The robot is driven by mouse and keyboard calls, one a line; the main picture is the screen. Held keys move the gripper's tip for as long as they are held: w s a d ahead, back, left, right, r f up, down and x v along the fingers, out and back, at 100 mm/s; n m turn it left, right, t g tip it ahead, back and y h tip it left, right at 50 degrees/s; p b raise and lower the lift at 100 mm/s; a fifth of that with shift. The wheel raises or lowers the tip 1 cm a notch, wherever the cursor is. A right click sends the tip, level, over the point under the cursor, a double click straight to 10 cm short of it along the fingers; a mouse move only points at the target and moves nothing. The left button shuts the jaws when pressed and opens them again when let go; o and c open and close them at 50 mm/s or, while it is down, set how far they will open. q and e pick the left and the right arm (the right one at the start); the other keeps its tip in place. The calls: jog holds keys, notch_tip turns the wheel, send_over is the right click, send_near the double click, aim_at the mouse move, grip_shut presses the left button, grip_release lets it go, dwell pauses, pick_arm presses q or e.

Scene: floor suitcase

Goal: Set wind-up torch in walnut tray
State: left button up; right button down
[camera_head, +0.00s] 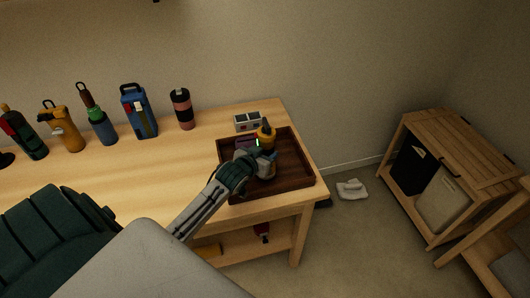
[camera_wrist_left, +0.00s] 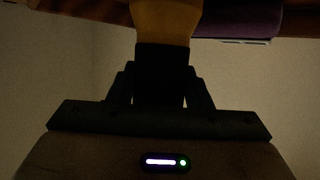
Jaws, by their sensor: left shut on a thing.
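My left gripper (camera_head: 262,163) reaches over the walnut tray (camera_head: 296,178), a dark brown tray at the right end of the wooden table. It is shut on a yellow-and-black item that looks like the wind-up torch (camera_head: 265,132), upright inside the tray's outline. In the left wrist view the torch (camera_wrist_left: 164,22) shows a yellow-orange body above a black part between the fingers. I cannot tell whether its base touches the tray floor. My right gripper is not in view.
A purple item (camera_head: 246,143) lies in the tray near its back left. A pale box (camera_head: 247,122) stands behind the tray. A slatted wooden crate (camera_head: 458,150) stands on the floor at right.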

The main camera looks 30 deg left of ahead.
pick_arm(q)
jog(key=o, duration=1.2)
jog(key=shift+f, duration=0.1)
jog(key=shift+c, duration=0.2)
jog(key=shift+s, duration=0.3)
jog(key=b+v, duration=0.1)
jog(key=v, duration=1)
jog(key=shift+s+r, duration=0.2)
jog(key=shift+r, duration=0.15)
jog(key=shift+f, duration=0.1)
